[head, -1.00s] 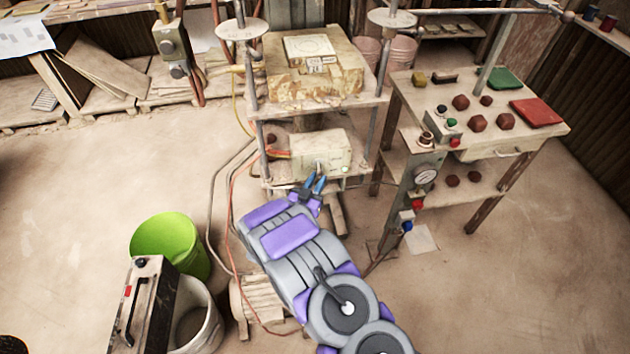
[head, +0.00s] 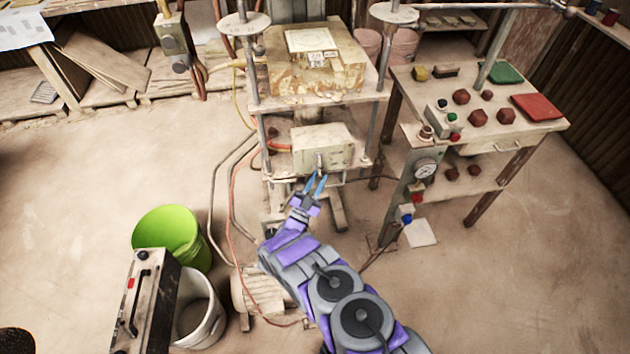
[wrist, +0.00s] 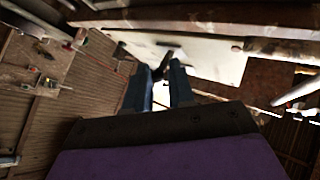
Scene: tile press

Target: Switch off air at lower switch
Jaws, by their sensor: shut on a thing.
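The lower switch is a small lever (head: 319,160) on the front of the pale, dusty box (head: 337,146) on the press's lower shelf. My gripper (head: 317,177) has blue fingers and reaches up to the lever from the front and below. In the wrist view, the fingers (wrist: 159,84) are close around the dark lever (wrist: 164,64), below the box's pale face (wrist: 212,58). The gripper is shut on the lever. The fingers partly hide the lever, so its exact position is hard to tell.
The press's upper shelf (head: 350,96) and posts stand above and around the box. A green bucket (head: 168,235) and hoses are at the left.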

